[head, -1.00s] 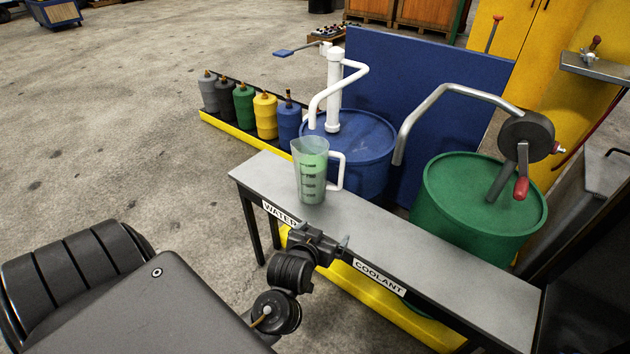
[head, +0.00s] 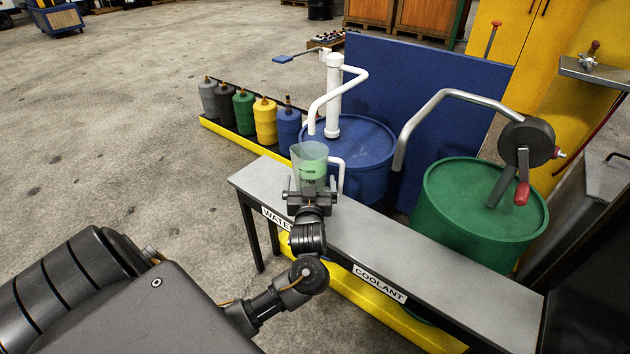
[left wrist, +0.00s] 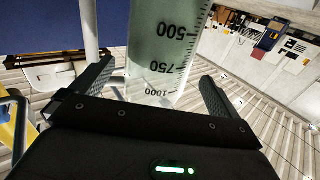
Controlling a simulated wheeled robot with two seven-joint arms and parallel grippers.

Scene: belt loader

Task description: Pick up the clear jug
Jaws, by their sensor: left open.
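The clear jug (head: 310,158) stands upright on the grey bench (head: 390,227), near the end marked WATER. It has a white handle on its right and holds pale green liquid. My left gripper (head: 310,194) is in front of the jug and hides its lower part. In the left wrist view, the jug (left wrist: 165,50) with its printed scale lies between the two open fingers (left wrist: 155,90). The fingers are apart from its sides as far as I can see. My right gripper is not in view.
Behind the bench stand a blue drum (head: 368,150) with a white pump and a green drum (head: 480,210) with a crank pump. Several bottles (head: 265,120) stand in a yellow-edged tray at the left. Open floor lies at the far left.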

